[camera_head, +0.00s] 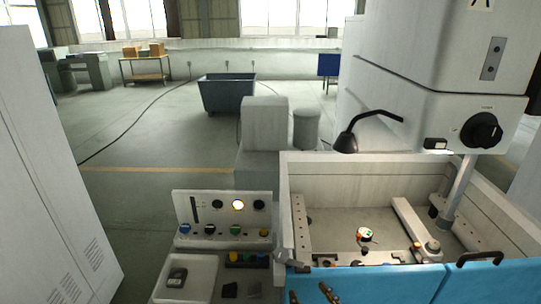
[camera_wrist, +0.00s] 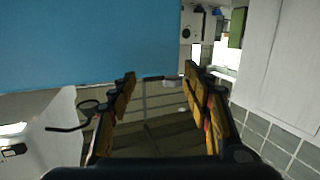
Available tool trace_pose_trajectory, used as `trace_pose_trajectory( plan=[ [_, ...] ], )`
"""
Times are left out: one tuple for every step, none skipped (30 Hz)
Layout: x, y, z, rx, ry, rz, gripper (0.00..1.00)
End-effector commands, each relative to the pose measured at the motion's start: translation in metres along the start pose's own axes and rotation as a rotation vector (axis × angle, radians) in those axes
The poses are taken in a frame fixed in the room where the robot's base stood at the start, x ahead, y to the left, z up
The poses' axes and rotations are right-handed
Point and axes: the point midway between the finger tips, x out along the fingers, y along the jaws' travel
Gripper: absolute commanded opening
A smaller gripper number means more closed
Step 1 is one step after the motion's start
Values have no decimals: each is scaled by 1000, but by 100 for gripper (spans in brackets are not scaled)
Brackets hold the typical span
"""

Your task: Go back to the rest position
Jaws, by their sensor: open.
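My gripper (camera_wrist: 160,82) shows in the wrist view, its two brown-padded fingers spread apart. Nothing is visible between the pads; the space shows a dark, lined surface farther off. In the head view I cannot make out the arm. Two small brown and dark pieces (camera_head: 329,292) show at the bottom edge, in front of the blue panel (camera_head: 375,285); I cannot tell whether they are my fingertips. A large blue surface (camera_wrist: 85,40) fills the upper left of the wrist view.
A machine tank (camera_head: 330,174) with a black lamp (camera_head: 346,140) stands at right. A control panel (camera_head: 222,217) with a lit yellow button stands beside it. A pale cabinet (camera_head: 50,180) is at left. Open floor (camera_head: 150,150) lies beyond, with a blue bin (camera_head: 227,95).

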Motion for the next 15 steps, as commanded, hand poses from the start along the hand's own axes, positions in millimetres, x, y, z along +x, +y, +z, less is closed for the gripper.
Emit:
trace_pose_trajectory(
  plan=[
    [0, 9, 15, -7, -58, 31, 49],
    [-1, 15, 25, -11, -99, 54, 49],
    [-3, 24, 34, -17, -150, 87, 49],
    [-6, 31, 40, -21, -188, 111, 49],
    [-8, 38, 46, -24, -225, 134, 49],
    [-12, 47, 53, -24, -276, 166, 49],
    [-16, 54, 57, -26, -314, 187, 49],
    [-20, 60, 61, -23, -353, 209, 49],
    [-26, 67, 66, -20, -407, 236, 49],
    [-32, 72, 68, -15, -446, 256, 49],
    [-37, 77, 70, -9, -485, 274, 49],
    [-46, 82, 72, 0, -538, 295, 49],
    [-52, 84, 74, 10, -578, 309, 49],
    [-59, 86, 75, 20, -617, 321, 49],
    [-68, 88, 74, 35, -667, 335, 49]
  ],
)
